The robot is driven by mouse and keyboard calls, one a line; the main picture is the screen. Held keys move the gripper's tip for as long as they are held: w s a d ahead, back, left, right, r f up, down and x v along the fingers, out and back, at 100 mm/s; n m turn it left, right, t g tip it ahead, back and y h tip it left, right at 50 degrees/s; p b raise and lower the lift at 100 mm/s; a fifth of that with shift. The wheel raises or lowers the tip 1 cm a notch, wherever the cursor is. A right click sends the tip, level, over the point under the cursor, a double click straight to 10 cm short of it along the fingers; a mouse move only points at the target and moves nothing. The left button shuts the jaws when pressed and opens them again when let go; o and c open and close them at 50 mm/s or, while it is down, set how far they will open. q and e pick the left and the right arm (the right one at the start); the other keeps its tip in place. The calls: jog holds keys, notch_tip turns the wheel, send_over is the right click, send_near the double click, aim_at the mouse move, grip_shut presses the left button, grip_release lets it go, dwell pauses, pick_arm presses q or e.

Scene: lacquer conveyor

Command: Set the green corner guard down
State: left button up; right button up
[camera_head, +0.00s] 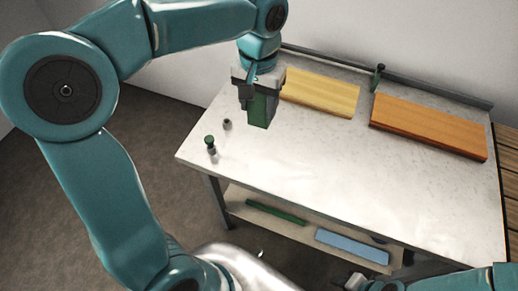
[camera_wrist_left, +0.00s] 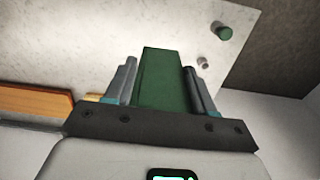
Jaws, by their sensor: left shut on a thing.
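The green corner guard (camera_head: 262,109) is held in my left gripper (camera_head: 260,98), above the left part of the white table. In the left wrist view the guard (camera_wrist_left: 162,78) stands between the two fingers of the left gripper (camera_wrist_left: 162,90), which are shut on it. The guard's inner end is hidden by the gripper. In the head view, part of my right arm shows at the bottom right, and its gripper (camera_head: 362,284) is partly cut off by the frame edge.
The white table (camera_head: 330,165) has a yellow board (camera_head: 320,92) and an orange board (camera_head: 428,127) at the back. A green-topped piece (camera_head: 210,145) and a small grey piece (camera_head: 227,124) stand near its left edge. A lower shelf holds a green strip (camera_head: 275,212) and a blue piece (camera_head: 352,246). The table's middle is clear.

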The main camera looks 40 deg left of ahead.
pick_arm(q)
notch_tip(320, 180, down, 16)
jog(key=shift+r, duration=0.2)
jog(key=shift+w+f, duration=0.1)
jog(key=shift+f, duration=0.35)
jog(key=o, duration=1)
jog(key=shift+f, duration=0.1)
jog(key=shift+o, duration=0.2)
